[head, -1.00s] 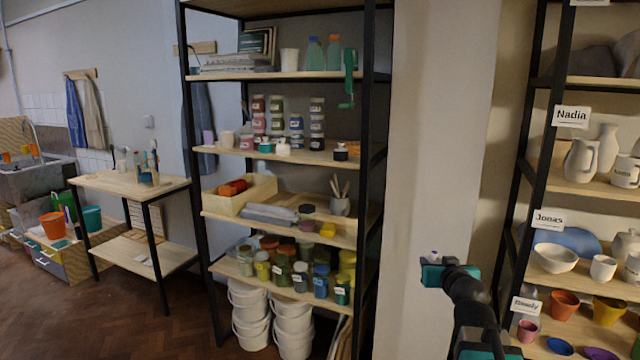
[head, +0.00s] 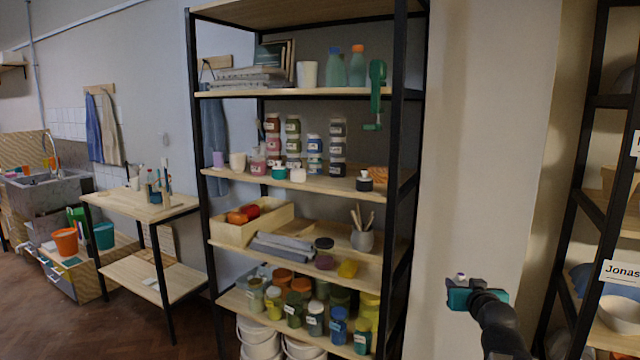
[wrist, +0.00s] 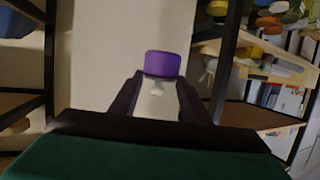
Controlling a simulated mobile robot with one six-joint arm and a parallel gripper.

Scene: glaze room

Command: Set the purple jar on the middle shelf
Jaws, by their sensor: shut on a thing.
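The purple jar shows in the wrist view as a purple top (wrist: 162,64) over a pale lower part between my fingers. My gripper (wrist: 158,98) is shut on it. In the head view my gripper (head: 476,294) is at the lower right, in front of the pale wall and right of the shelf rack. Only a small purple and white bit of the jar (head: 460,277) shows above it there. The rack's middle shelf (head: 325,187) holds stacked labelled jars, a lilac cup, a white cup, small pots and an orange bowl.
A black-lidded pot (head: 364,182) stands near the middle shelf's front edge, with bare board left of it. A green clamp-like tool (head: 376,95) hangs from the shelf above. The rack's black front right post (head: 397,150) stands between my gripper and the shelves. Another rack (head: 590,180) is at right.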

